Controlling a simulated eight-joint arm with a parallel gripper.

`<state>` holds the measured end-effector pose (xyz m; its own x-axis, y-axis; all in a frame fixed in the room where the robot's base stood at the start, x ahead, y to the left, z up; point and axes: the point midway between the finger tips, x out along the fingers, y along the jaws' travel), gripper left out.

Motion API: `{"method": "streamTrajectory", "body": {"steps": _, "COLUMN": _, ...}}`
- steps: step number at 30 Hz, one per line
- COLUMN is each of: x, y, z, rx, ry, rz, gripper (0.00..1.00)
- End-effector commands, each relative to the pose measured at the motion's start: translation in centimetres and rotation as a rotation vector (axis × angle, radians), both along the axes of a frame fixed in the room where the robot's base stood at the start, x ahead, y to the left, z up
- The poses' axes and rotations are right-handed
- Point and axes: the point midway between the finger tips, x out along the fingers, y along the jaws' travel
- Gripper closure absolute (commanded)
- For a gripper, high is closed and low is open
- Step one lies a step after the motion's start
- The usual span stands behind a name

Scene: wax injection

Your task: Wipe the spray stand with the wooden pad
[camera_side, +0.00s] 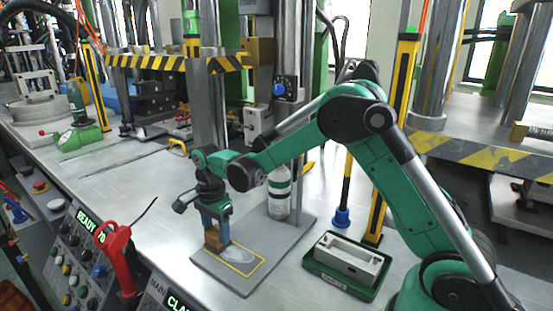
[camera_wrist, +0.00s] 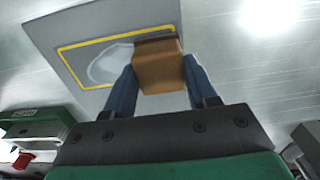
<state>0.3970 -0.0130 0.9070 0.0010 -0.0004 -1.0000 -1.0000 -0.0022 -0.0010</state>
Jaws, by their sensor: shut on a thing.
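My gripper (camera_side: 216,224) is shut on the wooden pad (camera_side: 213,239), a brown block held pointing down over the grey spray stand (camera_side: 210,266). The wrist view shows the pad (camera_wrist: 158,72) between the two blue fingers of my gripper (camera_wrist: 157,80). The stand (camera_wrist: 68,27) is a flat plate with a yellow outlined rectangle and a pale whitish patch inside it. The pad is at one edge of the patch, at the left part of the outline in the side view. It looks low at the surface; I cannot tell for sure whether it touches.
A white spray bottle (camera_side: 279,197) stands at the back of the plate. A green tray with a grey metal mould block (camera_side: 347,259) lies to the right. A red-handled tool (camera_side: 117,250) is at the front left. Bare table (camera_side: 125,195) lies to the left.

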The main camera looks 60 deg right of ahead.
Motion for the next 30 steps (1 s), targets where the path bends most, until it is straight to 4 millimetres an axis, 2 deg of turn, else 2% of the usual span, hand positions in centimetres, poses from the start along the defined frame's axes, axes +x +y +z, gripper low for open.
{"method": "streamTrajectory", "body": {"steps": 9, "x": -2.6, "y": 0.0, "z": 0.2, "rx": 0.0, "ry": 0.001, "rz": 0.0, "gripper": 1.0}}
{"method": "streamTrajectory", "body": {"steps": 15, "x": -3.2, "y": 0.0, "z": 0.2, "rx": 0.0, "ry": 0.001, "rz": 0.0, "gripper": 1.0}}
{"method": "streamTrajectory", "body": {"steps": 24, "x": -5.6, "y": 0.0, "z": -0.1, "rx": 0.0, "ry": 0.001, "rz": 0.0, "gripper": 1.0}}
{"method": "streamTrajectory", "body": {"steps": 30, "x": -6.3, "y": 0.0, "z": -0.1, "rx": 0.0, "ry": 0.003, "rz": 0.0, "gripper": 1.0}}
